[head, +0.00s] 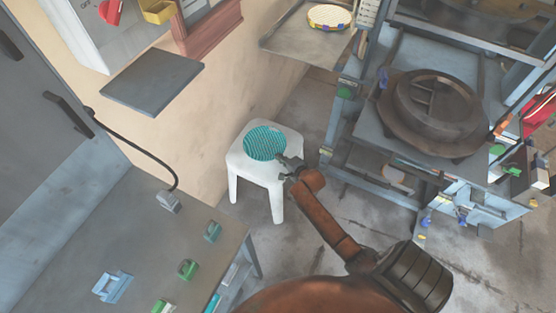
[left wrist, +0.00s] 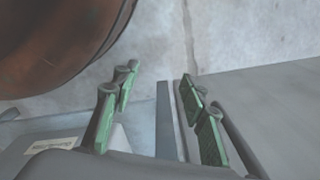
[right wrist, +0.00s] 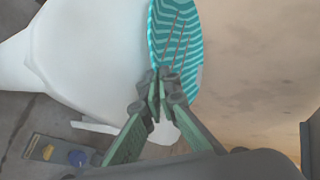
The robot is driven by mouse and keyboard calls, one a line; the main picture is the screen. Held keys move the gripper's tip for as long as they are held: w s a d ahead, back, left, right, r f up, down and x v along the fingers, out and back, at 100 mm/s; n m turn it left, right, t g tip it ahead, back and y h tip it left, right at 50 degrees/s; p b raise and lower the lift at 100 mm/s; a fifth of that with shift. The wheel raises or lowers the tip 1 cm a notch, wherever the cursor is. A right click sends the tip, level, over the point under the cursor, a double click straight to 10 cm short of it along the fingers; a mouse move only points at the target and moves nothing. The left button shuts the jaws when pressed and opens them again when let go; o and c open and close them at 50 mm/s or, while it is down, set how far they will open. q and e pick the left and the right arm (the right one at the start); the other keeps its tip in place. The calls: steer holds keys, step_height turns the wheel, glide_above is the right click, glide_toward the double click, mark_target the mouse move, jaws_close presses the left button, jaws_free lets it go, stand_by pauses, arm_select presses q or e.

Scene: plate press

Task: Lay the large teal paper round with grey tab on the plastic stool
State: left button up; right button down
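The teal paper round (head: 265,143) with wavy stripes is over the seat of the white plastic stool (head: 282,171). In the right wrist view the round (right wrist: 174,30) shows narrow and foreshortened, beside the white seat (right wrist: 85,50). My right gripper (head: 284,162) is at the near right edge of the round; in its wrist view the fingertips (right wrist: 161,80) are closed together on that edge. I cannot tell whether the round touches the seat. My left gripper (left wrist: 158,95) is open and empty, its green-padded fingers apart; the head view does not show it.
A grey table (head: 75,245) with small green and blue items stands at the lower left. A metal rack with a dark round press part (head: 436,108) stands on the right. A tray (head: 300,42) holds a yellow-edged round (head: 329,17). The wall is close behind the stool.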

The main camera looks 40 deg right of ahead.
steer(key=shift+f+b, duration=0.35)
steer(key=shift+f, duration=0.45)
arm_select(q)
steer(key=r, duration=0.1)
steer(key=w, duration=0.1)
steer(key=d+r, duration=0.1)
steer(key=shift+w+r, duration=0.25)
steer(key=shift+r, duration=0.1)
arm_select(e)
steer(key=shift+r, duration=0.1)
steer(key=c, duration=2.6)
jaws_free()
steer(key=shift+o, duration=0.9)
